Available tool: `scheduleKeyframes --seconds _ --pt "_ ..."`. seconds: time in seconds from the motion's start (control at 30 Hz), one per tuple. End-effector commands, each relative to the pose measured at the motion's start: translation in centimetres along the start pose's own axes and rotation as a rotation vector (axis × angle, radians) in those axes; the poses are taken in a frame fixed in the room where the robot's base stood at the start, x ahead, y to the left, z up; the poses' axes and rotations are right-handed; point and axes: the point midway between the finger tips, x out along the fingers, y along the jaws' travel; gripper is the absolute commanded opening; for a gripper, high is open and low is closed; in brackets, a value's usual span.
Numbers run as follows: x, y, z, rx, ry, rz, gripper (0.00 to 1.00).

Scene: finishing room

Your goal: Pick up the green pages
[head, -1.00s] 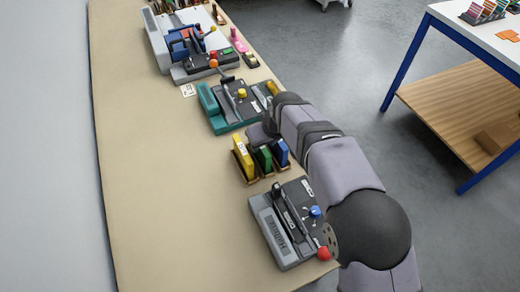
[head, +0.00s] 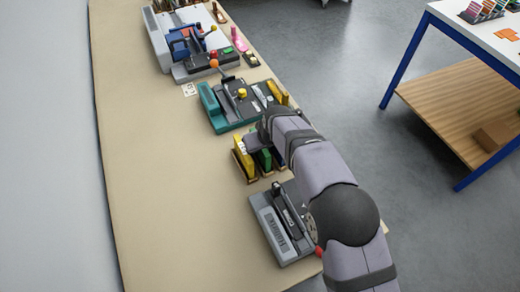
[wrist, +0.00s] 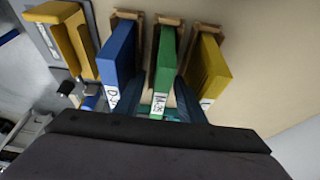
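The green pages (wrist: 164,62) are a slim upright green block with a white label, standing in a brown holder between the blue pages (wrist: 118,52) and the yellow pages (wrist: 208,70). In the head view the green pages (head: 264,160) show in part, and my arm hides the blue ones. My gripper (wrist: 160,88) is open in the wrist view, with one dark finger on each side of the green pages near their labelled end. Whether a finger touches them cannot be told. In the head view my gripper (head: 258,142) is over the holders.
A grey binding machine (head: 278,230) stands on the near side and a teal-based machine (head: 225,115) on the far side. Another yellow block (head: 277,92) is on the teal machine's right. The left of the tan table (head: 160,190) is clear.

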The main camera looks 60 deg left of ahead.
Motion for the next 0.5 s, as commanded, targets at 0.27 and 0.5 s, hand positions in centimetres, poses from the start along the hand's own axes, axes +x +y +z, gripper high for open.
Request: scheduleKeyframes --seconds 0.27,0.5 --pt "0.3 0.0 0.14 0.0 0.0 0.0 0.36" --pt "0.42 0.01 0.19 0.0 0.0 0.0 0.36"
